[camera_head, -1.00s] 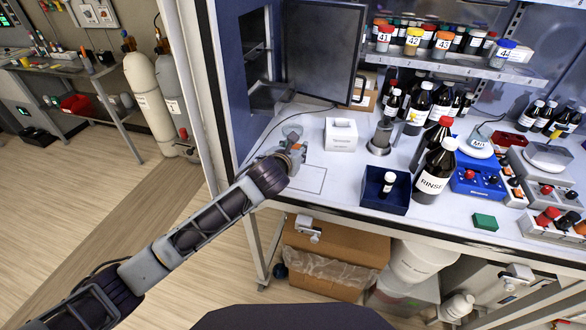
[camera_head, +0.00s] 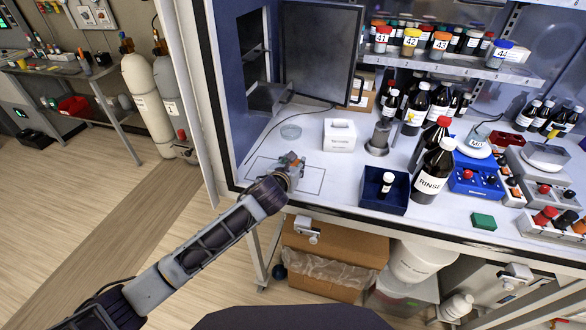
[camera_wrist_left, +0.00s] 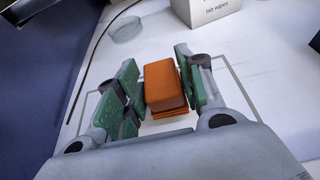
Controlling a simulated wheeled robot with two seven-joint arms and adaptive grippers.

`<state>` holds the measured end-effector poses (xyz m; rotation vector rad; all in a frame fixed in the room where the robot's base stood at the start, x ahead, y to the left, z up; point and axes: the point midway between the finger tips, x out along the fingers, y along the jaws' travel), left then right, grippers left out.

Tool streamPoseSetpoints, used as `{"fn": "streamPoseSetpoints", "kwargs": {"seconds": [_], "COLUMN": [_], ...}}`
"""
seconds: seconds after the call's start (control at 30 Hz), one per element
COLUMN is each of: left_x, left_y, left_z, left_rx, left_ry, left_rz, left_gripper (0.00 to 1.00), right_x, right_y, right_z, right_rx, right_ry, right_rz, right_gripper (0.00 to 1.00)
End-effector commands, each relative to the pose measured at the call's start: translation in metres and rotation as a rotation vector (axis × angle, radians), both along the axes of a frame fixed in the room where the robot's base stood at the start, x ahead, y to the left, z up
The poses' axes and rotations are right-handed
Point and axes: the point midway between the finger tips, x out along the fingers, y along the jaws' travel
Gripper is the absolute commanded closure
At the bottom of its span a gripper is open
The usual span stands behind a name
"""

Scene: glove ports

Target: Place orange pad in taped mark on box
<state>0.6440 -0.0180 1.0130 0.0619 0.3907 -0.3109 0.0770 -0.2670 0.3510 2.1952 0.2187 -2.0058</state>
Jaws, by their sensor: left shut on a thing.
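The orange pad (camera_wrist_left: 164,84) is a small block with ribbed layers at its lower edge. My left gripper (camera_head: 291,163) is shut on it, with a green-lined finger on either side in the left wrist view (camera_wrist_left: 162,82). A little of the pad (camera_head: 298,162) shows in the head view. The taped mark (camera_head: 323,182) is a thin rectangular outline on the white work surface, partly hidden by my gripper. The gripper and pad are over the outlined area. The gap between pad and surface is hard to judge. My right gripper is out of view.
A clear round dish (camera_head: 291,132) lies behind the gripper, and a white wipes box (camera_head: 340,136) stands to its right. A dark blue tray (camera_head: 371,199) holds a small bottle. The cabinet's blue wall (camera_head: 229,110) and front edge bound the left and front.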

Motion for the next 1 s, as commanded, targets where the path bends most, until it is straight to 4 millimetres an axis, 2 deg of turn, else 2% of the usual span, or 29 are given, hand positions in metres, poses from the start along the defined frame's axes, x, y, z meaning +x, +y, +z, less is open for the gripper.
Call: {"fn": "streamPoseSetpoints", "kwargs": {"seconds": [0.17,0.6,0.63,0.77,1.0], "left_x": [0.000,0.000,0.000,0.000,0.000], "left_y": [0.000,0.000,0.000,0.000,0.000], "left_z": [-0.015,-0.017,-0.017,-0.017,-0.017], "left_rx": [0.000,0.001,0.000,0.000,0.000], "left_ry": [0.000,0.000,0.000,0.000,0.000], "left_rz": [0.000,0.000,0.000,0.000,0.000], "left_gripper": [0.82,0.82,0.59,0.42,0.40], "right_x": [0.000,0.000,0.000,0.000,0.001], "right_y": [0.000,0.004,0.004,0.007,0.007], "right_z": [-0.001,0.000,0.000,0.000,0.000], "right_rx": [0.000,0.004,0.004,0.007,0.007], "right_ry": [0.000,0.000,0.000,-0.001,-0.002], "right_rz": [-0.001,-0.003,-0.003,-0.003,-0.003], "right_gripper": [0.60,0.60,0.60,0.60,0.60]}}
